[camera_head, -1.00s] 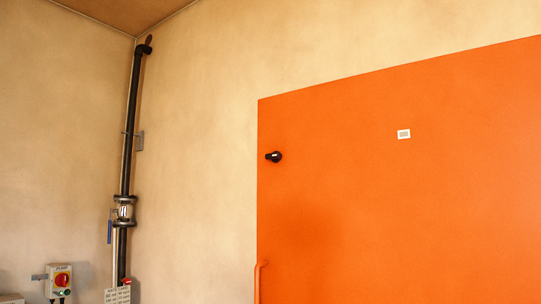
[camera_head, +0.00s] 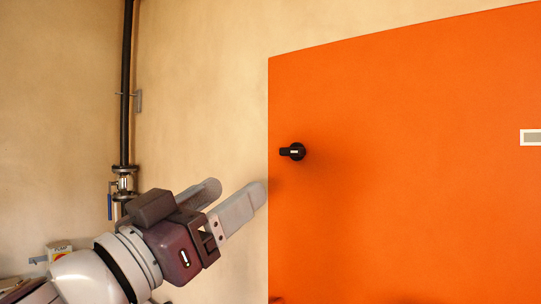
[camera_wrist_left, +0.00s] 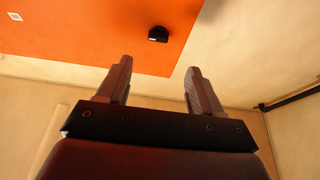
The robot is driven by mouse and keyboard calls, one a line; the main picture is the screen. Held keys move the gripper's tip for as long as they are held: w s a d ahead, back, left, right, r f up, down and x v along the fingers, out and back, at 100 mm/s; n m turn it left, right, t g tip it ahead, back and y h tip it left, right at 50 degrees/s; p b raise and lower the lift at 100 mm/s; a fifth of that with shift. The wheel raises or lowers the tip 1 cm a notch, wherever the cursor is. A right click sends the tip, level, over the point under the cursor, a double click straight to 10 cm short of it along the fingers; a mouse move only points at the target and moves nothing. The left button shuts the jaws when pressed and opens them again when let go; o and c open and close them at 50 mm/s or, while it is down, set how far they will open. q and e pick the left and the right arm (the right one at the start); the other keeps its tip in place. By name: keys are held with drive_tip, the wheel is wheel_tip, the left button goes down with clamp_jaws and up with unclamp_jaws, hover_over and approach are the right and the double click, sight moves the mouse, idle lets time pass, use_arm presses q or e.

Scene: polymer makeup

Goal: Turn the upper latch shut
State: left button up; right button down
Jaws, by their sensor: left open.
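The upper latch (camera_head: 292,152) is a small black knob near the left edge of the orange door (camera_head: 400,180). Its handle points left and looks about horizontal in the head view. In the left wrist view the latch (camera_wrist_left: 158,34) shows beyond my fingertips, apart from them. My left gripper (camera_head: 238,190) comes in from the lower left in the head view, its fingers below and left of the latch. It is open and empty; both fingers show with a gap between them in the left wrist view (camera_wrist_left: 160,75). My right gripper is in neither view.
A black pipe (camera_head: 126,90) with a valve (camera_head: 123,183) and blue lever (camera_head: 110,205) runs up the wall at left. A control box (camera_head: 60,248) is partly hidden behind my left arm. A small white label (camera_head: 531,138) is on the door. The space before the latch is clear.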

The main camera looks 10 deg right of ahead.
sight(288, 152)
use_arm(q)
drive_tip(key=p+x, duration=0.4)
drive_tip(key=x, duration=0.7)
drive_tip(key=shift+w+d+r, duration=0.15)
drive_tip(key=shift+w+d, duration=0.05)
drive_tip(key=shift+w, duration=0.05)
drive_tip(key=shift+d+r+p, duration=0.1)
drive_tip(key=shift+d+p, duration=0.05)
drive_tip(key=shift+p, duration=0.15)
drive_tip(key=shift+s+r, duration=0.15)
drive_tip(key=shift+s, duration=0.5)
drive_tip(key=shift+w, duration=0.35)
drive_tip(key=c, duration=0.8)
drive_tip(key=shift+c, duration=1.3)
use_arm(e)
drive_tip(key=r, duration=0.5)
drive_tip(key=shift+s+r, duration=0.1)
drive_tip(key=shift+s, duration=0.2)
